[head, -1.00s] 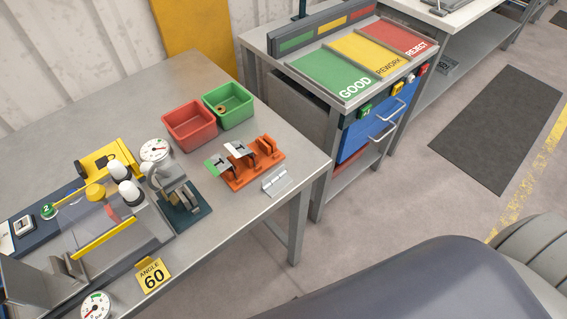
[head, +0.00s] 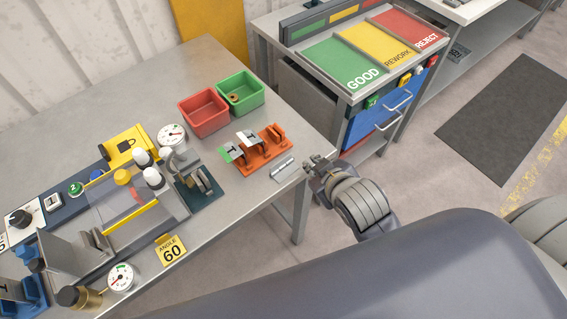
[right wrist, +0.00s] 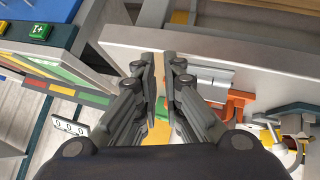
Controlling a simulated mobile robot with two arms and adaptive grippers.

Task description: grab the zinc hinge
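The zinc hinge (head: 285,169) is a small silver-grey plate lying near the bench's right edge, in front of the orange rack. In the right wrist view a grey plate that looks like this hinge (right wrist: 212,80) lies right of the fingers. My right gripper (head: 313,162) is at the bench edge, just right of the hinge and apart from it. In the right wrist view its two fingers (right wrist: 160,62) stand apart with a gap and nothing between them. My left gripper is not in view.
The orange rack (head: 264,152) holds green and white hinge pieces behind the hinge. Red (head: 205,114) and green (head: 240,94) bins stand farther back. The bender (head: 125,195) fills the bench's left. A sorting cart (head: 352,112) stands across a gap to the right.

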